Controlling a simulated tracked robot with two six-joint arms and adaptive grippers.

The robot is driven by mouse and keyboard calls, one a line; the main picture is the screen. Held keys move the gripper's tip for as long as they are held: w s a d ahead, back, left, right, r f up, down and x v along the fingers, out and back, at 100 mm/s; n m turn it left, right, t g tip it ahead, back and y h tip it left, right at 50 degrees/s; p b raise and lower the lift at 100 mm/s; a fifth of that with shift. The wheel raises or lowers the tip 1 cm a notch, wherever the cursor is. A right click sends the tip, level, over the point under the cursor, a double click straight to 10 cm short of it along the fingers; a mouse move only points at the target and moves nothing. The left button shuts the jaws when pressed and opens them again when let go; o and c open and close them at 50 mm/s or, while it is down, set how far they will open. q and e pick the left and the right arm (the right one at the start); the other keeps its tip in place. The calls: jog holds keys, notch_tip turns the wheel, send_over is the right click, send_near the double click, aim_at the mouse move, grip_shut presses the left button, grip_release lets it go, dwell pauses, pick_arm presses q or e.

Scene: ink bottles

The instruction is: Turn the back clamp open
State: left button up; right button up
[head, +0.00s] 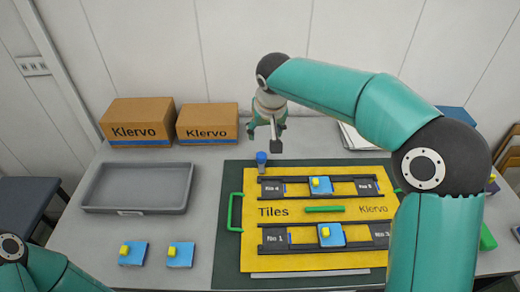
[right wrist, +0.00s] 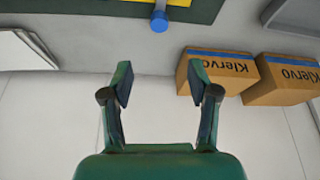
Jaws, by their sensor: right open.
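A yellow board (head: 285,262) lettered "Tiles" and "Klervo" lies on a dark green mat (head: 226,262). A blue knob (head: 261,157) on a grey body stands at the board's back left corner; it looks like the back clamp. It also shows at the top of the right wrist view (right wrist: 160,21). My right gripper (head: 265,134) is open and empty, behind and above the blue knob and apart from it; its two fingers also show in the right wrist view (right wrist: 161,85). My left arm enters at the lower left, its gripper out of view.
Two Klervo boxes (head: 140,121) (head: 208,122) stand at the back left. A grey tray (head: 138,187) is in front of them. Two blue tiles with yellow blocks (head: 133,253) (head: 180,255) lie left of the mat. Dark rails (head: 352,245) with tiles cross the board. A green handle (head: 235,212) stands at its left.

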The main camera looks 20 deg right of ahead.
aim_at(261, 155)
jog(key=p+x, duration=0.2)
jog(key=x, duration=1.3)
jog(key=shift+w+f, duration=0.1)
jog(key=shift+f, duration=0.2)
jog(key=shift+c, duration=0.3)
